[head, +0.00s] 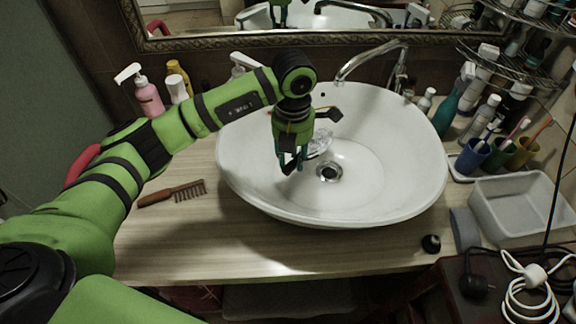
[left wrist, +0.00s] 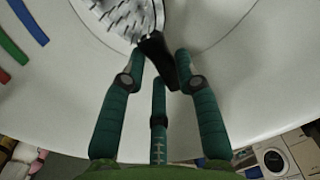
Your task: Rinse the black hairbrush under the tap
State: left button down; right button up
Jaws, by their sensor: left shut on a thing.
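My left gripper (head: 290,163) is over the left part of the white basin (head: 405,185), pointing down. In the left wrist view its green fingers (left wrist: 160,70) are shut on the black handle of the hairbrush (left wrist: 156,58). The brush's pale pad with dark bristles shows at the top of that view. In the head view a pale part of the brush (head: 321,142) shows just right of the fingers; the rest is hidden by the gripper. The metal tap (head: 375,58) arches in from behind the basin, its spout end right of and behind my gripper. My right gripper is not in view.
A brown comb (head: 172,194) lies on the wooden counter (head: 200,240) left of the basin. Soap bottles (head: 148,96) stand behind it. Cups with toothbrushes (head: 473,155), several bottles and a clear tray (head: 515,205) crowd the right. A small black item (head: 431,243) lies in front.

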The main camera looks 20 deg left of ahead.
pick_arm(q)
jog(key=w+b, duration=0.1)
jog(key=w+f+b, duration=0.1)
jog(key=w, duration=0.1)
jog(key=shift+w, duration=0.2)
jog(key=shift+w+b, duration=0.6)
jog(key=shift+w, duration=0.25)
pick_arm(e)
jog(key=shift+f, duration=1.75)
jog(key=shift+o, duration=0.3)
